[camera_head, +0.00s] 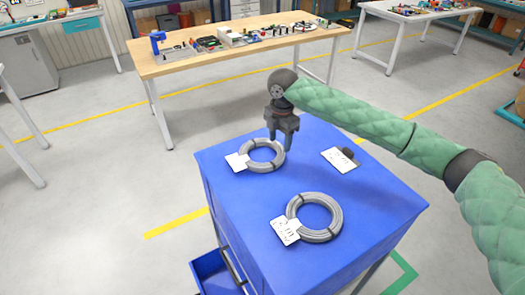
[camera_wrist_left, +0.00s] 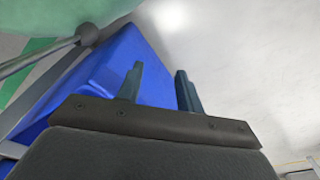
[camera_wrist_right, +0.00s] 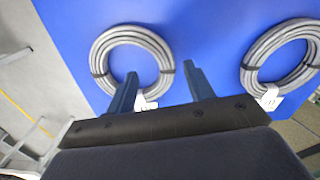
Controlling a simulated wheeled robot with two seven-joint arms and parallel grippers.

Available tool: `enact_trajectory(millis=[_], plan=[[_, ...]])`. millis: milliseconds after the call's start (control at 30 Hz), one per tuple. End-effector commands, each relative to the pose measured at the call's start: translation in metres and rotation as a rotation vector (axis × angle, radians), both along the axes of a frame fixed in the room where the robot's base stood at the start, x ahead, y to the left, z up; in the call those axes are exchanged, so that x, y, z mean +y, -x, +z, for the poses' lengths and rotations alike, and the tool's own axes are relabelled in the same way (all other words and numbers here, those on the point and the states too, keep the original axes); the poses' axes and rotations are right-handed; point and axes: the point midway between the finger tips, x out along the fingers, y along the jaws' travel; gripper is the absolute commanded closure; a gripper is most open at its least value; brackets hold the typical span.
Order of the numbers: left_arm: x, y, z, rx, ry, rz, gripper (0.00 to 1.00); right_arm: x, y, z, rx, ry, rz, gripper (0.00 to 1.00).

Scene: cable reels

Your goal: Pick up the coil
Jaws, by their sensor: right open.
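Two grey cable coils with white tags lie flat on a blue cabinet top (camera_head: 240,195). The far coil (camera_head: 276,153) is at the back left, and the near coil (camera_head: 325,213) is at the front middle. My right gripper (camera_head: 285,145) is open and empty above the far coil's right side. In the right wrist view its fingers (camera_wrist_right: 160,88) are apart, with one coil (camera_wrist_right: 103,50) ahead and the other coil (camera_wrist_right: 252,60) to the right. My left gripper (camera_wrist_left: 158,85) is open and empty beside the blue cabinet (camera_wrist_left: 110,75); the head view does not show it.
A white card with a dark object (camera_head: 340,160) lies on the cabinet top at the right. An open blue drawer (camera_head: 215,275) sticks out at the lower left. A wooden workbench (camera_head: 200,65) with tools stands behind. Floor to the left is clear.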

Motion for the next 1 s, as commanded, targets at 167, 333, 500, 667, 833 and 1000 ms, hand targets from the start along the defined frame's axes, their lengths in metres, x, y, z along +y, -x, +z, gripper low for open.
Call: enact_trajectory(millis=[167,333,500,667,833,1000], plan=[[-0.002,-0.010,0.002,-0.054,0.011,0.000,0.64,-0.001,0.002,0.000,0.012,0.004,0.139,0.47],[-0.002,-0.012,0.002,-0.062,0.013,0.001,0.64,-0.001,0.002,0.000,0.011,0.005,0.218,0.47],[0.001,-0.007,-0.004,-0.064,0.010,-0.002,0.64,-0.001,0.002,-0.010,0.012,0.007,0.227,0.47],[0.006,-0.002,-0.013,-0.073,0.007,-0.004,0.64,-0.001,0.003,-0.023,0.012,0.005,0.226,0.47],[0.011,0.005,-0.020,-0.077,0.004,-0.008,0.64,0.000,0.003,-0.030,0.011,0.006,0.225,0.47],[0.019,0.024,-0.030,-0.076,0.000,-0.012,0.64,0.002,0.005,-0.043,0.013,0.006,0.225,0.47]])
